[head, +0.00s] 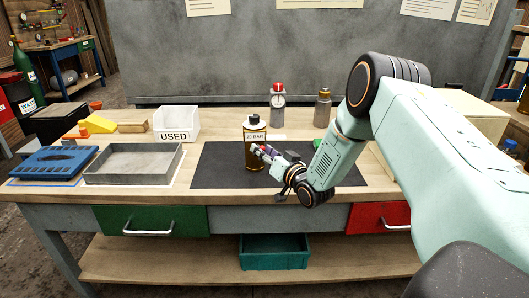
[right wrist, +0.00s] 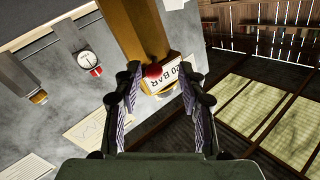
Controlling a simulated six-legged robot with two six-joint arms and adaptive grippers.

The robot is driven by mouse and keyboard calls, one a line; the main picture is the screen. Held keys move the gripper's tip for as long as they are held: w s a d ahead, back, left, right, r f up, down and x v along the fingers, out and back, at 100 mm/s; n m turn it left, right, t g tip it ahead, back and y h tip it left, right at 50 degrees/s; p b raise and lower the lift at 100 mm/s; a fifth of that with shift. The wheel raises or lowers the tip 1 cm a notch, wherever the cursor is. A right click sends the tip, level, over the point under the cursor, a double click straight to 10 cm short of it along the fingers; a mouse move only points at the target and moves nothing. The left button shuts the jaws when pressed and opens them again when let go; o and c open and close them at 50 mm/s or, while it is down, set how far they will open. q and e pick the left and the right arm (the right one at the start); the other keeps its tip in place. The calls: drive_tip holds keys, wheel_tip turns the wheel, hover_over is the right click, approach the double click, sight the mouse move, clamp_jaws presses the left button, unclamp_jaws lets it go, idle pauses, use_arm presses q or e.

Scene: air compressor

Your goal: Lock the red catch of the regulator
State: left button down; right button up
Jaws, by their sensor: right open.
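An amber bottle-shaped unit (head: 255,160) with a dark cap and a white "20 BAR" plate (head: 255,135) stands upright on the dark mat. In the right wrist view, a small round red part (right wrist: 153,72), which looks like the catch, sits on the amber body (right wrist: 130,28) beside the plate (right wrist: 172,82). My left gripper is out of view.
Behind stand a grey unit (head: 278,112) with a gauge and red top, and a grey unit (head: 322,112) with an amber top. A white "USED" bin (head: 178,122), metal tray (head: 135,178) and blue block (head: 55,162) are left. The mat (head: 215,172) is clear left of the unit.

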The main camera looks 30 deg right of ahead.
drive_tip(key=shift+d+f, duration=0.3)
drive_tip(key=shift+d, duration=0.25)
drive_tip(key=shift+c, duration=0.8)
drive_tip(key=shift+s+a+r, duration=0.1)
drive_tip(key=shift+a+r, duration=0.1)
drive_tip(key=shift+a, duration=0.3)
drive_tip(key=c, duration=0.3)
drive_tip(key=shift+c, duration=0.7)
drive_tip(key=shift+s+d+f, duration=0.1)
drive_tip(key=shift+d+f, duration=0.05)
drive_tip(key=shift+d, duration=0.15)
clamp_jaws()
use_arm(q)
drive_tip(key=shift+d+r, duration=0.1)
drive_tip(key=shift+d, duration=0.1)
use_arm(e)
drive_tip(key=shift+a, duration=0.1)
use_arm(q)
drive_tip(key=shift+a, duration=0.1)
use_arm(e)
drive_tip(key=shift+a, duration=0.1)
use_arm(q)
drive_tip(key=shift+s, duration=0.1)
